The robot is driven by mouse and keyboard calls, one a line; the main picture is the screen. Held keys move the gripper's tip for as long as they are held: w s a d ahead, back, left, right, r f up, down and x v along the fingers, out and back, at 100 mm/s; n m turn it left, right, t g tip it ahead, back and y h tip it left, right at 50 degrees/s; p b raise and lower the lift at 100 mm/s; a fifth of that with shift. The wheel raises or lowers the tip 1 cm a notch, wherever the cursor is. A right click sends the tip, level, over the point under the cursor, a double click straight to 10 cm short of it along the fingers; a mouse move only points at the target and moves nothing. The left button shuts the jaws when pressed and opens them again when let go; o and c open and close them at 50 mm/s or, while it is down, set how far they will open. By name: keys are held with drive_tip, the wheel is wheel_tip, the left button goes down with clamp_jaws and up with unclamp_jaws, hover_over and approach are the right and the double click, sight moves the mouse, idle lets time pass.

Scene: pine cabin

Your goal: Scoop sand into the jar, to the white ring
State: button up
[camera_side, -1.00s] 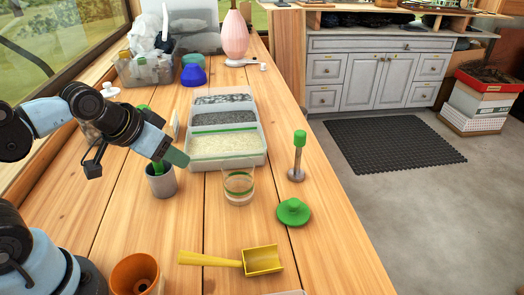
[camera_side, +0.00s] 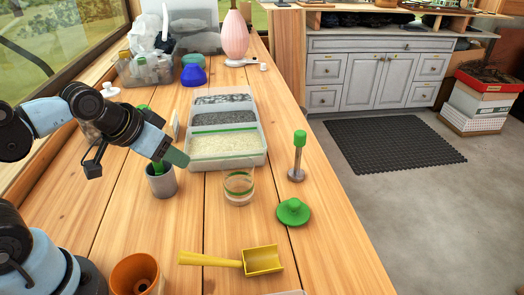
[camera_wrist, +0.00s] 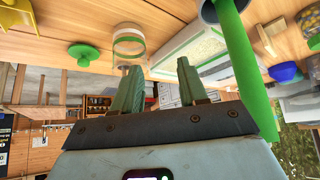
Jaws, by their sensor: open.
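The glass jar (camera_side: 239,190) stands upright on the bench with a green band around it; it also shows in the wrist view (camera_wrist: 128,42). I cannot make out its fill level clearly. The pale sand (camera_side: 226,143) lies in the nearest compartment of a clear divided tray (camera_side: 228,164), behind the jar. A yellow scoop (camera_side: 258,260) lies on the front of the bench, its handle pointing left. My gripper (camera_wrist: 158,82) is open and empty, its green fingers apart. In the side view it hangs left of the tray, above a grey cup (camera_side: 161,183).
A green-handled tool (camera_wrist: 240,62) stands in the grey cup close to my gripper. A green-topped tamper (camera_side: 298,157) and green lid (camera_side: 293,211) are right of the jar. An orange pot (camera_side: 134,274) is front left. Dark and grey grains fill the tray's other compartments.

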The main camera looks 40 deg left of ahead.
idle(0.3)
drive_tip(key=m+g+h, duration=0.2)
drive_tip(key=m+g, duration=0.3)
drive_tip(key=m, duration=0.3)
hover_over(190, 254)
drive_tip(key=s+a, duration=0.1)
drive_tip(key=s, duration=0.1)
drive_tip(key=shift+w+a+f, duration=0.2)
drive_tip(key=shift+w+f, duration=0.05)
drive_tip(key=shift+f, duration=0.45)
drive_tip(key=shift+x, duration=3.85)
drive_tip(key=shift+f, duration=0.1)
drive_tip(key=shift+c, duration=0.3)
clamp_jaws()
drive_tip(key=shift+r, duration=3.05)
